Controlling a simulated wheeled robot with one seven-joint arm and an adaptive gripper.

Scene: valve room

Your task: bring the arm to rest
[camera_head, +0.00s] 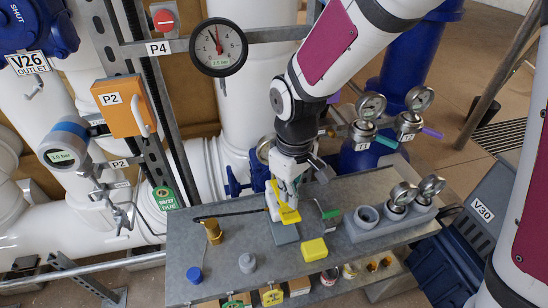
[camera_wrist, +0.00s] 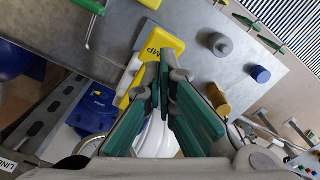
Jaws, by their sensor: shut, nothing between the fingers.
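My gripper (camera_head: 288,196) hangs at the end of my arm over the grey metal bench (camera_head: 225,270). Its fingers are shut and empty. In the wrist view the green-padded fingers of the gripper (camera_wrist: 166,75) come together close to a yellow piece with dark letters (camera_wrist: 165,42). This yellow piece (camera_head: 290,216) and a white part beside it are just below the fingers in the head view, partly covered by them. I cannot tell whether the fingertips touch it. My arm reaches down from the upper right.
A grey holder with gauges (camera_head: 392,216) is at right. A pressure gauge (camera_head: 218,47) and orange box P2 (camera_head: 127,106) are behind.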

